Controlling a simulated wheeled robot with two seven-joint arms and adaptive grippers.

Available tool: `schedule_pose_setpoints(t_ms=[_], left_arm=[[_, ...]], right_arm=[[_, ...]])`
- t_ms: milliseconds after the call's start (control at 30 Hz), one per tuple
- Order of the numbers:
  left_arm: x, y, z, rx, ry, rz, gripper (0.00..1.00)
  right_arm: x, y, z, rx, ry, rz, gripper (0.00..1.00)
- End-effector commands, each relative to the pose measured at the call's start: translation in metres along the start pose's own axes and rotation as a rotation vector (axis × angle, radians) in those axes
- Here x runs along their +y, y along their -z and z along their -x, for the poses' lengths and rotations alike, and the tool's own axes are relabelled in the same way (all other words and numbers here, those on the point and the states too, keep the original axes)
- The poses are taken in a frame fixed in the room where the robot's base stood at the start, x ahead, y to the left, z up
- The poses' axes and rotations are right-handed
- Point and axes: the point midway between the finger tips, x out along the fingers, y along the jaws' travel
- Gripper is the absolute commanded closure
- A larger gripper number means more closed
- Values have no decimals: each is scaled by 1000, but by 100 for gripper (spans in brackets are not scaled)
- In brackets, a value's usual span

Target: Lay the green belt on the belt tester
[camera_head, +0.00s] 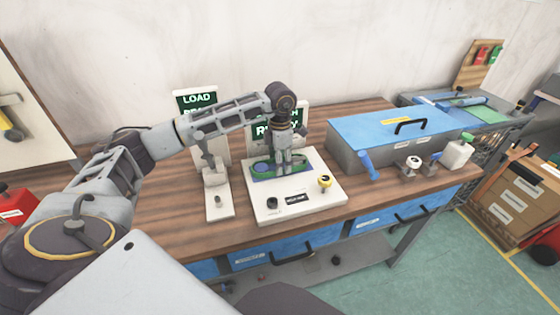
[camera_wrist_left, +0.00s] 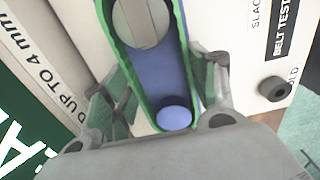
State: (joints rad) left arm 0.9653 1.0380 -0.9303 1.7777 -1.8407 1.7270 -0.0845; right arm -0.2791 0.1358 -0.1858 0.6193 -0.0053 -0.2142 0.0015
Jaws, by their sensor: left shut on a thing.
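The belt tester (camera_head: 300,207) is a white board with a blue pad (camera_wrist_left: 172,78) on the table. The green belt (camera_head: 256,171) lies at the pad as a loop, and its strands (camera_wrist_left: 188,72) show in the left wrist view. From above, the loop surrounds a grey round pulley (camera_wrist_left: 146,22) and a blue disc (camera_wrist_left: 174,112). My left gripper (camera_head: 284,171) points down over the pad, its fingers on the outer sides of the loop, shut on the belt. I cannot tell whether the belt rests fully on the tester. My right gripper is not in view.
A narrow white stand (camera_head: 217,185) with a LOAD sign (camera_head: 197,99) is left of the tester. A grey box with a blue lid (camera_head: 365,130) stands at right. Black and yellow knobs (camera_head: 324,181) sit near the tester's front. Wooden table (camera_head: 150,235) is clear at left.

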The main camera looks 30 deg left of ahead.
Motion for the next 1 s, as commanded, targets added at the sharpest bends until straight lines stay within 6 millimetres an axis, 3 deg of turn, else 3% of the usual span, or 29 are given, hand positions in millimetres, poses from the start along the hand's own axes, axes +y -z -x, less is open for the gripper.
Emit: schedule_pose_setpoints(t_ms=[67,100,267,733,1000], left_arm=[[0,0,-2,0,0,0,66],[0,0,-2,0,0,0,38],[0,0,-1,0,0,0,17],[0,0,0,0,0,0,16],[0,0,13,0,0,0,16]], right_arm=[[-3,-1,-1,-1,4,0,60],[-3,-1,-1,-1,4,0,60],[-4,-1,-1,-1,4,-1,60],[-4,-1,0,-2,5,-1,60],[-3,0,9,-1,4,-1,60]])
